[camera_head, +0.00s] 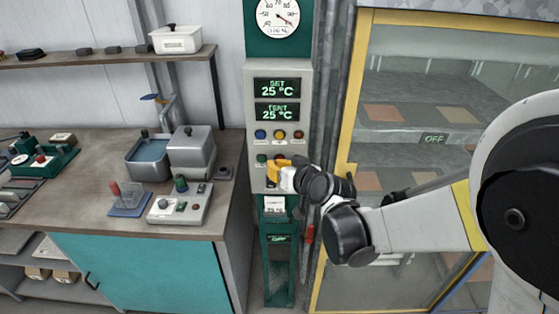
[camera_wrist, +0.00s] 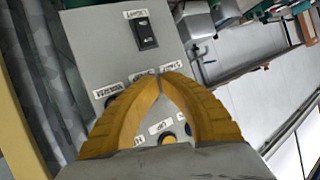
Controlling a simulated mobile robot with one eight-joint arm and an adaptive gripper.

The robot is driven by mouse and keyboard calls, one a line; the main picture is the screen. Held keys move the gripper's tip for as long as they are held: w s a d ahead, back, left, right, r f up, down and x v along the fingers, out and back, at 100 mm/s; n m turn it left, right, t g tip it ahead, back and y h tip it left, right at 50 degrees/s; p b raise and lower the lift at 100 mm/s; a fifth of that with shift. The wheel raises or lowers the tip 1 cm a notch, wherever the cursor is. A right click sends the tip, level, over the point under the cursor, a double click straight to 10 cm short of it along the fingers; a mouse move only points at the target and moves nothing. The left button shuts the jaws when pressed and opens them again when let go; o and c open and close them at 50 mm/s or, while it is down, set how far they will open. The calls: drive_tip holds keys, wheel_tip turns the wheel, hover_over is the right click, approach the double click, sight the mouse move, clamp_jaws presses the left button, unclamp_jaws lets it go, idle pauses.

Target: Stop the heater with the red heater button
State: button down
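The grey control panel (camera_head: 252,100) stands upright at the middle of the head view; it also fills much of the wrist view (camera_wrist: 90,45). Its upper button row shows a blue button (camera_head: 260,134), a yellow-orange button (camera_head: 280,134) and a red button (camera_head: 298,134). A lower row has a green button (camera_head: 261,158); the rest is partly hidden by my gripper. My gripper (camera_head: 274,170) is at the lower panel face. In the wrist view, its yellow fingers (camera_wrist: 168,73) arch together with tips meeting, holding nothing visible. They cover part of the buttons; contact cannot be told.
The displays (camera_head: 277,100) read SET 25 °C and a second 25 °C. A gauge (camera_head: 278,14) is above. A yellow-framed glass cabinet (camera_head: 352,90) with an OFF sign (camera_head: 434,138) stands right. A workbench (camera_head: 90,200) with boxes is left. A black switch (camera_wrist: 144,32) sits on the panel.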

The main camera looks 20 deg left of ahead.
drive_tip(key=shift+s, duration=0.1)
drive_tip(key=shift+s+d, duration=0.2)
drive_tip(key=shift+s, duration=0.55)
drive_tip(key=s, duration=0.2)
drive_tip(key=s+d, duration=0.1)
drive_tip(key=s, duration=0.2)
drive_tip(key=shift+d+b, duration=0.1)
drive_tip(key=shift+b, duration=0.3)
drive_tip(key=shift+w, duration=0.1)
